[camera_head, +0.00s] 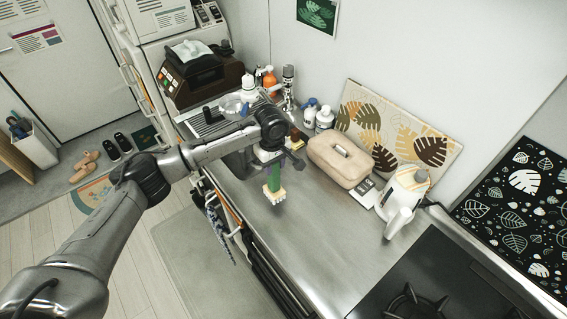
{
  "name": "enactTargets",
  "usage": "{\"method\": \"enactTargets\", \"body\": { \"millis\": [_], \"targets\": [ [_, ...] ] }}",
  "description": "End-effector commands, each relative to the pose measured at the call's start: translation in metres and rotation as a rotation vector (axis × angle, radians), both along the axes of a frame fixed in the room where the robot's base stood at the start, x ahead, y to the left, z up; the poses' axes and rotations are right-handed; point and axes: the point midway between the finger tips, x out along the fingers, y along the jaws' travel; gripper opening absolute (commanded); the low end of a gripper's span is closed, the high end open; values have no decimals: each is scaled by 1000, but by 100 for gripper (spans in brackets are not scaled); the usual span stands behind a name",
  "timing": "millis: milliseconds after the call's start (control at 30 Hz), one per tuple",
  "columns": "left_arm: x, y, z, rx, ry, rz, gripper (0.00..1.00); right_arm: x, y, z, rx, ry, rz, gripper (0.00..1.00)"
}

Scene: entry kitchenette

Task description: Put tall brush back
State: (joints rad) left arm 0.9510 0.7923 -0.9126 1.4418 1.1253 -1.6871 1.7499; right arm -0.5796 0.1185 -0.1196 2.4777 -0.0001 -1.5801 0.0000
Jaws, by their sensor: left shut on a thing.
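My left arm reaches in from the left, and my left gripper (270,160) is over the steel counter near the sink. It is shut on a brush with a green body (274,180) and pale cream bristles at its lower end. The brush hangs roughly upright, bristles down, in front of the counter's back items. Its upper part is hidden by the gripper. I cannot tell whether the bristles touch the counter (300,225). My right gripper is not in view.
A beige tissue-box cover (341,159), a white kettle (404,190) and white bottles (324,117) stand along the back. A leaf-patterned board (395,130) leans on the wall. A stove (415,280) is at the lower right. The front middle counter is clear.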

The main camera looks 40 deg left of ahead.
Motion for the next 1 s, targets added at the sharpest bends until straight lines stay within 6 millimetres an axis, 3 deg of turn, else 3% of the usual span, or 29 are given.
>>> {"method": "enactTargets", "body": {
  "millis": [33, 200, 867, 900, 1000],
  "targets": [
    [-1, -3, -2, -2, 6, -3, 6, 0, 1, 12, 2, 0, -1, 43],
    [-1, -3, -19, -1, 3, -3, 6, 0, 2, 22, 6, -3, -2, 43],
    [-1, -3, -30, -2, 2, -4, 6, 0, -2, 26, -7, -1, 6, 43],
    [-1, -3, -31, -1, 1, -5, 40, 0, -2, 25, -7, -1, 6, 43],
    [-1, -3, -31, -1, 1, -4, 49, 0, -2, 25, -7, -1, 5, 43]
  ]
}}
